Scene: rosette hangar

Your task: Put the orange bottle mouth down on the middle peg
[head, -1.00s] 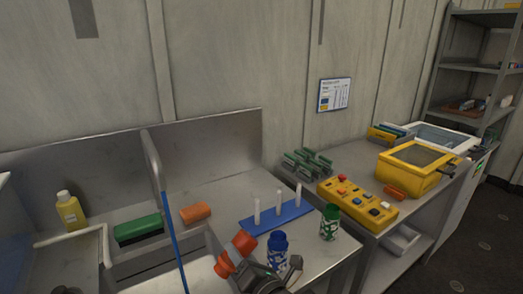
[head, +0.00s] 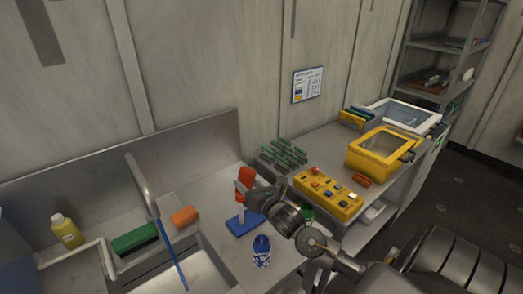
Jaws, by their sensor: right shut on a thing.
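The orange bottle (head: 246,174) is held by my right gripper (head: 245,190), which is shut around its middle. The bottle stands roughly upright over the blue peg base (head: 241,228). A short piece of a white peg (head: 241,214) shows just below the bottle. The other pegs are hidden behind the bottle and my gripper, so I cannot tell which peg it is over, whether it touches one, or which end is its mouth. My left gripper is not in view.
A blue and white bottle (head: 261,252) stands in front of the peg base. A green bottle (head: 307,212) is partly hidden behind my right arm. A yellow button box (head: 328,194) is to the right. A sink with a blue stick (head: 172,256) is at left.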

